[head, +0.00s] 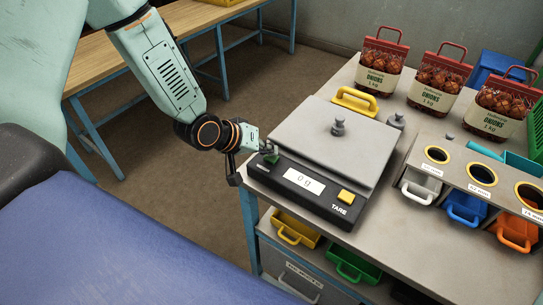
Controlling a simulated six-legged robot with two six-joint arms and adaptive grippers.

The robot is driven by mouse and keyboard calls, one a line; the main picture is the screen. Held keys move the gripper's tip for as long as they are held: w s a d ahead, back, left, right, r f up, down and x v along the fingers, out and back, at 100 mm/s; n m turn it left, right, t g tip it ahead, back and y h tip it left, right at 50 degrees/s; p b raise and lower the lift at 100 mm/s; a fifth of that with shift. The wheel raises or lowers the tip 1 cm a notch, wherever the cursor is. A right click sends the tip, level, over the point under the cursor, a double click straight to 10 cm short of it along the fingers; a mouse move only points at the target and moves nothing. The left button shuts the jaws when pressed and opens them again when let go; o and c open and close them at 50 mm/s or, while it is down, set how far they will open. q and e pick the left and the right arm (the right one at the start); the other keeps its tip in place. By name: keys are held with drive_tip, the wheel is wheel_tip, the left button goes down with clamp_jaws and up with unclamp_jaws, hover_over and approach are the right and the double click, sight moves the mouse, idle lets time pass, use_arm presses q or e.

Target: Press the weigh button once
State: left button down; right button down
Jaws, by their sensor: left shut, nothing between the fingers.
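A scale with a flat grey plate (310,150) and a dark front panel stands on the table. Its display (304,182) reads 0 g. A green button (271,158) is at the panel's left end; its label is too small to read. A yellow button (346,196) marked TARE is at the right end. My left gripper (265,151) is shut and empty, its fingertips right at the green button and partly covering it. I cannot tell whether they touch it. A small metal weight (338,127) sits on the plate. My right gripper is not in view.
Another metal weight (397,121) and a yellow handled tool (355,101) are behind the scale. Several onion sacks (382,64) stand at the back. A sizing stand (474,172) with holes and coloured bins is at the right.

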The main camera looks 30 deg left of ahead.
sight(268, 158)
use_arm(q)
drive_tip(key=shift+s, duration=0.1)
drive_tip(key=shift+f, duration=0.3)
drive_tip(key=shift+f+b, duration=0.15)
drive_tip(key=shift+b, duration=0.25)
idle(0.6)
drive_tip(key=shift+r+p, duration=0.8)
drive_tip(key=shift+r, duration=0.15)
drive_tip(key=shift+r+p, duration=0.8)
drive_tip(key=shift+r, duration=0.1)
wheel_tip(268, 158, up, 3)
drive_tip(key=p, duration=0.3)
drive_tip(key=shift+r, duration=0.15)
